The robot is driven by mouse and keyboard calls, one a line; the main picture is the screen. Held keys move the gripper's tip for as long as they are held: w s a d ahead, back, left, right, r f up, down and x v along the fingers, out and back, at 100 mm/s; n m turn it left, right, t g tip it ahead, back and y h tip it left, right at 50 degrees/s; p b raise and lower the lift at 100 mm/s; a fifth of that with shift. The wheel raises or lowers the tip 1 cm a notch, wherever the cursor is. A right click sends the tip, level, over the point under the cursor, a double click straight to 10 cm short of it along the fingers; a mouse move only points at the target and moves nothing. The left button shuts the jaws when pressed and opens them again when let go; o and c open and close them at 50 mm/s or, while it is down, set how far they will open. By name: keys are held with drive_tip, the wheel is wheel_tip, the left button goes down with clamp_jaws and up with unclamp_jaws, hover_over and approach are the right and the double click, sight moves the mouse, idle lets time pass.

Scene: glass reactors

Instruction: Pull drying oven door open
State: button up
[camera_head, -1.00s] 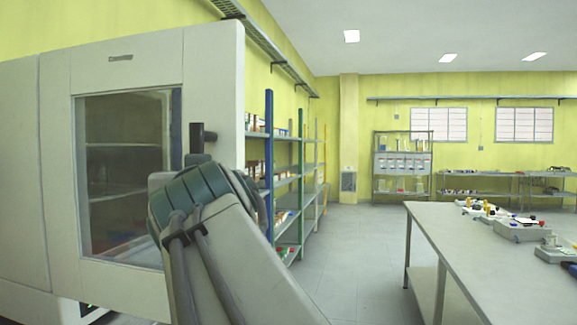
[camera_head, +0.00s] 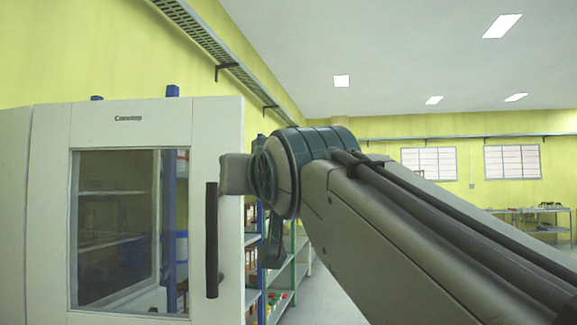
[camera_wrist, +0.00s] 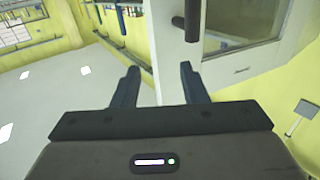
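The drying oven door (camera_head: 110,128) is a pale panel with a glass window (camera_head: 112,235) at the left of the head view. Its black vertical handle (camera_head: 211,240) is on the door's right side. Shelves and a blue post show through the glass; I cannot tell whether the door is ajar. In the wrist view the handle (camera_wrist: 192,15) hangs down from the top edge, just beyond the right fingertip. My gripper (camera_wrist: 159,70) is open, with nothing between its fingers and apart from the handle.
A shelf rack (camera_head: 283,278) with boxes stands right of the oven, behind my arm. A wire tray (camera_head: 205,40) runs high on the yellow wall. A far table (camera_head: 535,212) is at the right. Grey floor shows between.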

drive_tip(key=shift+w+d+r, duration=0.1)
drive_tip(key=shift+d+r, duration=0.55)
